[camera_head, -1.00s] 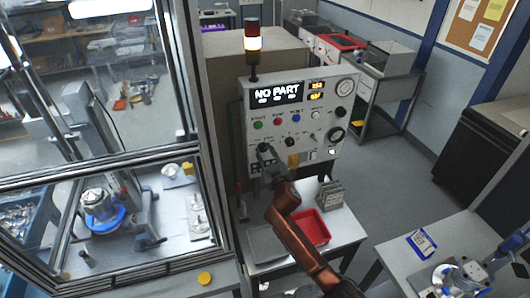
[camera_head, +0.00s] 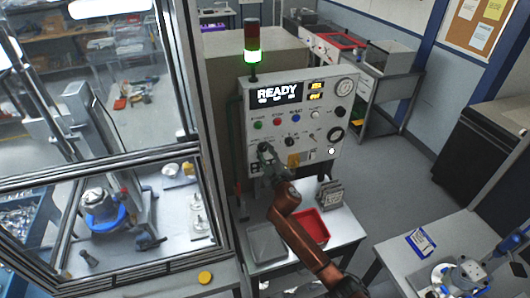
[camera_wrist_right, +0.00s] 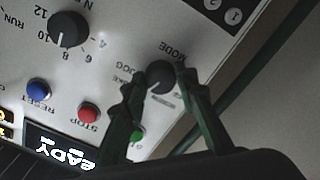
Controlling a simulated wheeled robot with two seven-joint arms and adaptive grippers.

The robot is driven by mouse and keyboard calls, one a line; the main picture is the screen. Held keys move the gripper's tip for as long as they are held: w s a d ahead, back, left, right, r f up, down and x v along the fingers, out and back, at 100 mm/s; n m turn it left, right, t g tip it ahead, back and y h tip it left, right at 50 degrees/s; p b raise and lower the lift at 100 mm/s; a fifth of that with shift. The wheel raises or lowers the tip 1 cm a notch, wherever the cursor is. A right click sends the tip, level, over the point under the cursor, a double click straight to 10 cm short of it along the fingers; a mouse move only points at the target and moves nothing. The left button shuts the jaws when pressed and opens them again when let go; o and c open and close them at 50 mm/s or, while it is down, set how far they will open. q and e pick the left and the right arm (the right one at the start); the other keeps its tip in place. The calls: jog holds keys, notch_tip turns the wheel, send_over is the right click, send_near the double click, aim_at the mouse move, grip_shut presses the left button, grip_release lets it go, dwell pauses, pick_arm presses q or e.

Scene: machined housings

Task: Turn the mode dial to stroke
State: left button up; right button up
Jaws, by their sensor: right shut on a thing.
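The mode dial (camera_wrist_right: 160,75) is a dark round knob on the pale control panel (camera_head: 265,112). In the right wrist view its MODE label is beside it, with JOG and a partly covered word ending in KE near the left finger. My right gripper (camera_wrist_right: 161,80) has one finger on each side of the knob and is shut on it. Its pointer direction cannot be made out. In the head view the right gripper (camera_head: 264,149) is at the panel's lower left and covers the dial. My left gripper is not in view.
Red (camera_wrist_right: 89,114) and blue (camera_wrist_right: 38,91) buttons and a numbered knob (camera_wrist_right: 69,29) are near the gripper. A red tray (camera_head: 312,227) stands on the table below.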

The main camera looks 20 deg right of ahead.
jog(key=o, duration=1.2)
jog(key=shift+c, duration=0.2)
jog(key=s, duration=1.2)
jog(key=shift+d, duration=0.2)
